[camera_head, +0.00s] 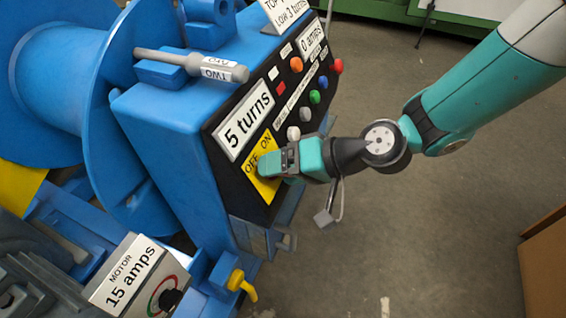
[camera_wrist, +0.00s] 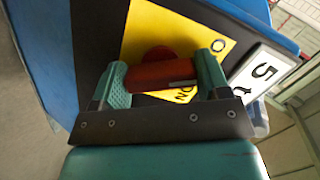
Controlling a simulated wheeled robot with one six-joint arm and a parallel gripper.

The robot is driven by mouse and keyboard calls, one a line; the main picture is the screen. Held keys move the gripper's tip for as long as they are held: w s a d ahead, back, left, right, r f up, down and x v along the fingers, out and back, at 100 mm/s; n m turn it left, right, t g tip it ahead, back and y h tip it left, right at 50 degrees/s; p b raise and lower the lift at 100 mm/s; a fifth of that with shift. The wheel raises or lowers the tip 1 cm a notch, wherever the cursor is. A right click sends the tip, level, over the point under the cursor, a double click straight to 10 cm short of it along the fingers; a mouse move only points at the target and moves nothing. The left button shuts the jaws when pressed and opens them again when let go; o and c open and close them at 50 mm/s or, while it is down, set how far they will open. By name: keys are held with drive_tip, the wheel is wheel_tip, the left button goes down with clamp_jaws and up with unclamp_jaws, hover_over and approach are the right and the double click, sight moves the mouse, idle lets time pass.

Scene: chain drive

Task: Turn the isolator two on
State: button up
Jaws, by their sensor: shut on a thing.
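The isolator is a yellow plate (camera_head: 264,184) marked OFF and ON, low on the sloping black panel; it also shows in the wrist view (camera_wrist: 150,35). In the wrist view its red knob (camera_wrist: 160,72) stands out from the plate, with its bar lying across between my fingers. My gripper (camera_head: 268,165) reaches in from the right in the head view and hides the knob there. In the wrist view my gripper (camera_wrist: 163,80) has one green finger at each end of the red bar and is shut on it. Part of the ON lettering shows beside the bar.
A "5 turns" display (camera_head: 245,121) sits above the plate, with several coloured buttons (camera_head: 314,97) to its right. A grey rod tagged TWO (camera_head: 190,62) lies on the blue housing (camera_head: 150,115). A motor box (camera_head: 138,275) is at lower left.

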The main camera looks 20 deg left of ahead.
drive_tip(key=m+p, duration=0.2)
drive_tip(key=m, duration=0.1)
drive_tip(key=shift+r+m+y, duration=0.15)
drive_tip(key=shift+m+y, duration=0.15)
drive_tip(key=m+p, duration=0.2)
drive_tip(key=m, duration=0.2)
drive_tip(key=shift+m+y+p, duration=0.3)
drive_tip(key=shift+y+p, duration=0.1)
drive_tip(key=m+p, duration=0.2)
drive_tip(key=m, duration=0.2)
drive_tip(key=shift+y, duration=0.3)
drive_tip(key=shift+m+p, duration=0.65)
drive_tip(key=shift+m, duration=0.95)
drive_tip(key=o, duration=0.9)
drive_tip(key=shift+o, duration=0.2)
drive_tip(key=shift+d, duration=0.1)
drive_tip(key=s+v, duration=0.1)
drive_tip(key=v, duration=1.6)
drive_tip(key=shift+w+d+f, duration=0.2)
drive_tip(key=shift+w, duration=0.15)
